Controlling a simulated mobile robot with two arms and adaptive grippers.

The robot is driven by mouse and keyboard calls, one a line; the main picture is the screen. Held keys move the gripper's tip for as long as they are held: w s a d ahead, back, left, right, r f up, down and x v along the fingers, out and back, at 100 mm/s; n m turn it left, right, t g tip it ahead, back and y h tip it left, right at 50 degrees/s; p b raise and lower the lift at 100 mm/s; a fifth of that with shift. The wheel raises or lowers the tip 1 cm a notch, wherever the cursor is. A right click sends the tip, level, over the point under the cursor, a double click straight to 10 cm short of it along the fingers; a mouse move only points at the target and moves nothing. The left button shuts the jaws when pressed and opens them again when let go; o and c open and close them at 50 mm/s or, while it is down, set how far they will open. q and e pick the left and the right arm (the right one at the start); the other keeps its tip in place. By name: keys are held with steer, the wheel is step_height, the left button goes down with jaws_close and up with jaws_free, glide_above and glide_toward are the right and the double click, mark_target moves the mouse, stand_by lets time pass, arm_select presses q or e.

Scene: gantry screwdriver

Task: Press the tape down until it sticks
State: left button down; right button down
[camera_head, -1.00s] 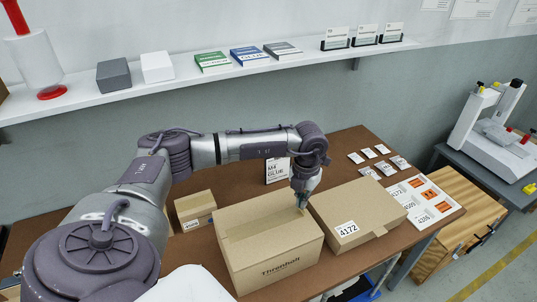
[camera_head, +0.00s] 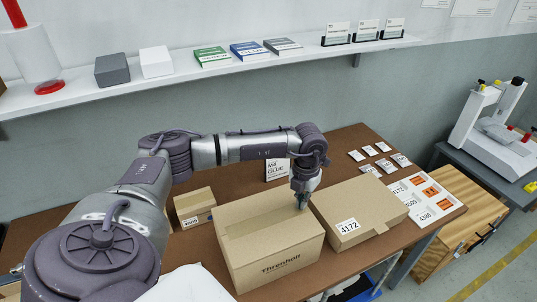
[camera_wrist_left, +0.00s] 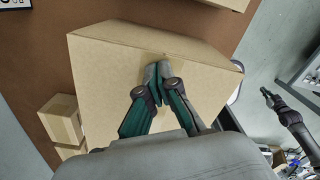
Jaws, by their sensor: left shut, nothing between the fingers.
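The large cardboard box (camera_head: 270,261) marked "Threnholt" stands closed at the front of the brown table. The tape (camera_head: 258,220) seems to be a tan strip along its top, hard to tell from the cardboard. My left gripper (camera_head: 301,204) is at the far right end of the box top, pointing down. In the left wrist view its fingers (camera_wrist_left: 157,75) are shut and empty, with the tips at the box top (camera_wrist_left: 110,85) near one edge. Whether they touch is hard to tell. A dark arm at the right of that view seems to be my right one; its gripper (camera_wrist_left: 268,95) is too small to read.
A flat box (camera_head: 355,205) labelled 4172 lies close to the right of the large box. A small carton (camera_head: 194,207) stands to its left, and a white "M4 GLUE" card (camera_head: 277,169) behind. A label sheet (camera_head: 432,200) and several small packets lie at the right.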

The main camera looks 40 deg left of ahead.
arm_select(q)
steer(key=shift+r, duration=0.1)
step_height(320, 180, up, 7)
steer(key=p, duration=0.4)
stand_by(0.4)
stand_by(0.7)
